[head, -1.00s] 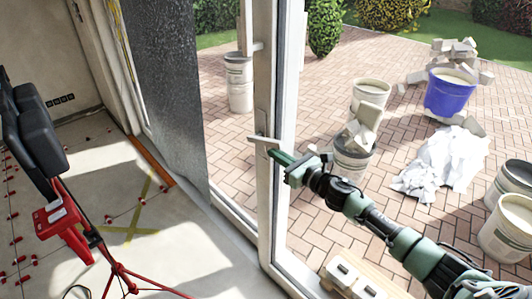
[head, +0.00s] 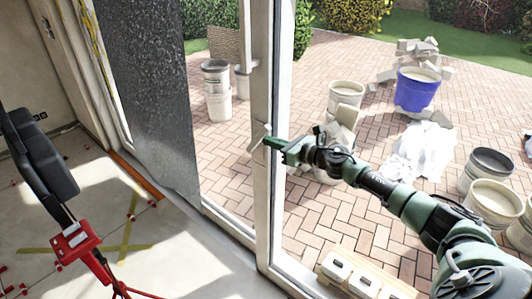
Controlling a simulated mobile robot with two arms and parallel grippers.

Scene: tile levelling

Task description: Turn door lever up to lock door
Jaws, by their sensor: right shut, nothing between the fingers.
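The pale door lever (head: 258,138) sits on the narrow white door frame (head: 262,200) near the middle of the head view. It is tilted, its left end low and its right end high. My right gripper (head: 271,143) reaches in from the right with its green fingers shut and empty. The fingertips are right beside the lever and seem to touch it, though the exact contact is hard to tell. My left gripper is not in view.
A black lamp-like unit on a red tripod (head: 72,240) stands at the left. Outside are a blue bucket (head: 415,92), white rubble bags (head: 418,150) and several pails. Pale blocks (head: 367,283) lie on a board below my right arm. Open paving lies beyond.

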